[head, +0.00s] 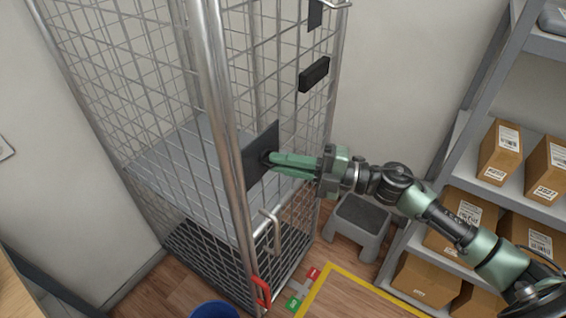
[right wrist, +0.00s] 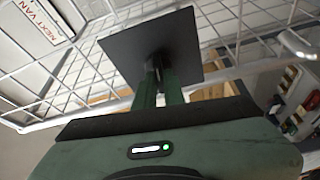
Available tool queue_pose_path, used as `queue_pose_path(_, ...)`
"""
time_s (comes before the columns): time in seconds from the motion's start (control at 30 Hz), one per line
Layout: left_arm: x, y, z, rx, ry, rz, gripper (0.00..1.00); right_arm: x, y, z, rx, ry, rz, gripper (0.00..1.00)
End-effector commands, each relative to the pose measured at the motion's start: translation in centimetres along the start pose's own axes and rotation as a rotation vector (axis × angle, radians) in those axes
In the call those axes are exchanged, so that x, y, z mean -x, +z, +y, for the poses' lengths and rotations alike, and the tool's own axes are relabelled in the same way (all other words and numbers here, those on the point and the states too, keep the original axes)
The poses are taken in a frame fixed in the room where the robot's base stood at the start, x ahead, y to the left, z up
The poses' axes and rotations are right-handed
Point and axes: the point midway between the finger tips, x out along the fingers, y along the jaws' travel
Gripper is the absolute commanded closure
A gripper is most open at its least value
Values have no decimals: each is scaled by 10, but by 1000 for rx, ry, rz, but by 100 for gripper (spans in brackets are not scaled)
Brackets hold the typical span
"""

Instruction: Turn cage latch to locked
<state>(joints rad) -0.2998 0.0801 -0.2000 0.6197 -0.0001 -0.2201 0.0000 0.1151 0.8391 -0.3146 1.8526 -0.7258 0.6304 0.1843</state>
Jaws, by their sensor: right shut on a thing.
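The roll cage (head: 218,130) is a tall wire-mesh cage with metal posts. A dark square latch plate (head: 259,152) is on its side facing my right arm. My right gripper (head: 270,159), green, reaches in from the right with its fingers at this plate. It is shut on the small dark latch knob in front of the plate; the fingers mostly hide the knob. In the right wrist view the plate (right wrist: 150,42) stands tilted in the picture, with the fingers (right wrist: 158,85) meeting at its lower middle. I cannot read the latch's position. My left gripper is not in view.
A shelf rack (head: 463,125) with several cardboard boxes stands at the right. A grey step stool (head: 358,225) is behind my right arm. A blue bucket (head: 214,310) is at the bottom. A red handle (head: 262,290) sits low on the cage. Yellow tape (head: 325,284) marks the floor.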

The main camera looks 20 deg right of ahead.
Motion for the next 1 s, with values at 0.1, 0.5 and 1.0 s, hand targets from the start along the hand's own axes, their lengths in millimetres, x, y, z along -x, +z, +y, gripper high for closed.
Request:
queue_pose_path(0.1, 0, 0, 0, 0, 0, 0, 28, 0, 0, 0, 44, -21, -1, 100)
queue_pose_path(0.5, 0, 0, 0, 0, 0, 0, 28, 0, 0, -1, 95, -42, 0, 100)
queue_pose_path(1.0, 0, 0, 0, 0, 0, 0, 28, 0, 0, 0, 94, -41, 0, 68)
